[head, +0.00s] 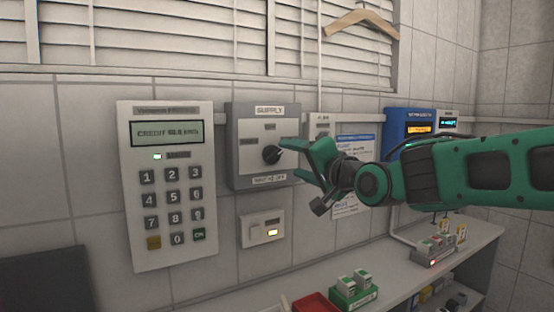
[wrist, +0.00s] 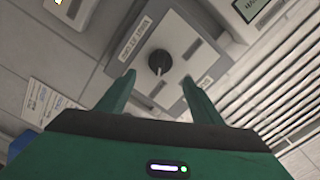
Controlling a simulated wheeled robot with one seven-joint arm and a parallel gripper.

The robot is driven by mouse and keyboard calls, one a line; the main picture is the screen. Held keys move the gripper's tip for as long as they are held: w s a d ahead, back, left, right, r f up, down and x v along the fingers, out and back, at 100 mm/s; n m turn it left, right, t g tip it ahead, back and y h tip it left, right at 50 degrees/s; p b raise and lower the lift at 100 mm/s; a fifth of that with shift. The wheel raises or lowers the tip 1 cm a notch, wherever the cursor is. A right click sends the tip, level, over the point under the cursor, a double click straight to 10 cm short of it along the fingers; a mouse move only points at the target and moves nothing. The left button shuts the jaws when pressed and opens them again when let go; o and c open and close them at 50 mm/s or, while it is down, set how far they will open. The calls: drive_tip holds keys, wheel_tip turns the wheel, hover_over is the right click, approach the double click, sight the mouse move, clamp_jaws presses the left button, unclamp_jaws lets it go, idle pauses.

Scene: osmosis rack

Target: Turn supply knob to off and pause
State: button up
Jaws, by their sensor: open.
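The supply knob (head: 271,154) is round and black, on a grey box labelled SUPPLY (head: 240,151) fixed to the tiled wall. In the wrist view the knob (wrist: 159,62) shows a pale pointer line on its lower side, and the box (wrist: 190,40) appears tilted. My gripper (head: 308,162) is green, open and empty, just right of the knob in the head view. In the wrist view its fingertips (wrist: 157,80) stand apart on either side below the knob. The knob lies beyond the tips, and I cannot tell the exact gap. The small position labels are too blurred to read.
A keypad meter (head: 168,185) reading about CREDIT 60 is left of the box. A small switch plate (head: 262,229) with a lit lamp sits below. A blue unit (head: 409,124) is behind my arm. The shelf (head: 385,262) holds a green tray (head: 353,297) and a red tray (head: 314,304).

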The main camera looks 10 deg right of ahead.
sight(278, 155)
drive_tip(key=x, duration=0.8)
drive_tip(key=shift+w+f, duration=0.1)
drive_tip(key=shift+w, duration=0.2)
drive_tip(key=c, duration=1)
